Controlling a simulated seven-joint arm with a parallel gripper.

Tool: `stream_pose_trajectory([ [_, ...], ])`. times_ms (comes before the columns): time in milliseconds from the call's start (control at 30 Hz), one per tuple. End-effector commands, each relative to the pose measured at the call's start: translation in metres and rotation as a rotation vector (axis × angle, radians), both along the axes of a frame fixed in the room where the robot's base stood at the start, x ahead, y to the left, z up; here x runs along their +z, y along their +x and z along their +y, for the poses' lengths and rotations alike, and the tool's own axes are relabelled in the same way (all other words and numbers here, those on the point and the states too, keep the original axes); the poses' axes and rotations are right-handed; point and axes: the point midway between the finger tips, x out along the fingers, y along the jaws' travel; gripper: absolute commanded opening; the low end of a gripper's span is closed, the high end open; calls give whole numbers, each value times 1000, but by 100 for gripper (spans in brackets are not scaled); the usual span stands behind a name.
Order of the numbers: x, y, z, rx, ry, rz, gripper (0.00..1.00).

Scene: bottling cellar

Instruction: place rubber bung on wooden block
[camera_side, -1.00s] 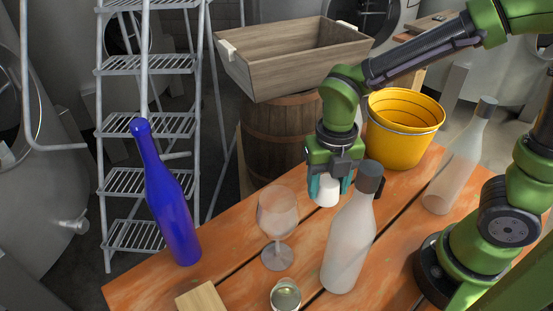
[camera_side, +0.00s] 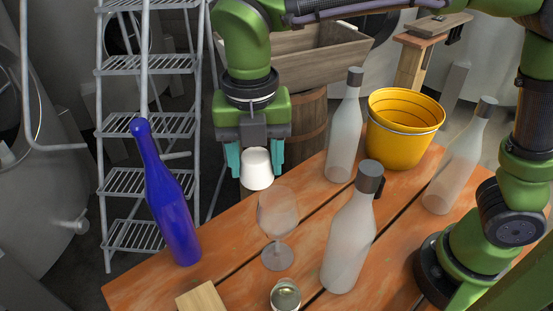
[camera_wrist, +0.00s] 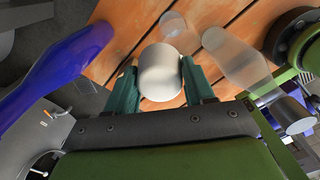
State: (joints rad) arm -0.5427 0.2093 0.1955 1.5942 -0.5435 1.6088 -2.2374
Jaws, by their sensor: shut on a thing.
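The white rubber bung (camera_side: 257,169) is between the teal fingers of my gripper (camera_side: 255,160), which is shut on it. My gripper holds it in the air above the table, behind the wine glass in the side view. In the wrist view the bung (camera_wrist: 160,72) sits between the two fingers (camera_wrist: 160,85). The wooden block (camera_side: 202,299) lies at the table's near left edge, at the bottom of the side view and partly cut off by it. I cannot make out the block in the wrist view.
A clear wine glass (camera_side: 277,215) and a blue bottle (camera_side: 170,210) stand near the block. A small glass jar (camera_side: 285,295) is right of it. Frosted bottles (camera_side: 348,240) and a yellow bucket (camera_side: 402,130) are to the right. Some table between the blue bottle and wine glass is clear.

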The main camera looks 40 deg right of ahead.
Motion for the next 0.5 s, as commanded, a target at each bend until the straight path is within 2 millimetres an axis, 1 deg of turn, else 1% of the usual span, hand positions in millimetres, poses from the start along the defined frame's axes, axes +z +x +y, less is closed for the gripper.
stream_pose_trajectory([
  [33, -2, -2, 28, -4, 2, 4, 21],
  [100, -4, -5, 61, -31, 4, 4, 21],
  [200, -7, -13, 98, -69, 9, 4, 21],
  [300, -10, -21, 125, -101, 13, 6, 21],
  [500, -17, -37, 163, -149, 21, 11, 21],
])
